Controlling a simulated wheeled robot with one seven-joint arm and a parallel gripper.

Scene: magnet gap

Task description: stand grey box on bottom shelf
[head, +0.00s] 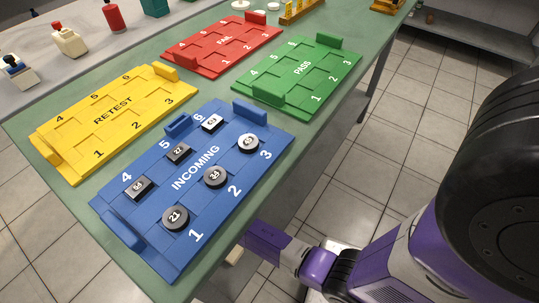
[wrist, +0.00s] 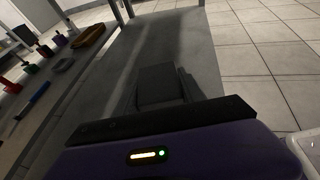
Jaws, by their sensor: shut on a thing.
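My gripper shows in the head view as a purple hand (head: 265,242) beside and below the near right edge of the green table; its fingers are hidden there. In the wrist view the gripper (wrist: 160,100) is shut on a dark grey box (wrist: 158,82), seen in shadow between the fingers. Beyond the box lies a long grey surface (wrist: 190,45), which looks like the bottom shelf, with legs at its far end. I cannot tell whether the box touches it.
The green table (head: 85,195) carries a blue INCOMING board (head: 150,250) with several round and square pieces, and yellow (head: 80,165), red (head: 215,65) and green (head: 265,92) boards. Tiled floor (head: 400,100) is open to the right. Several small objects line the wrist view's left side.

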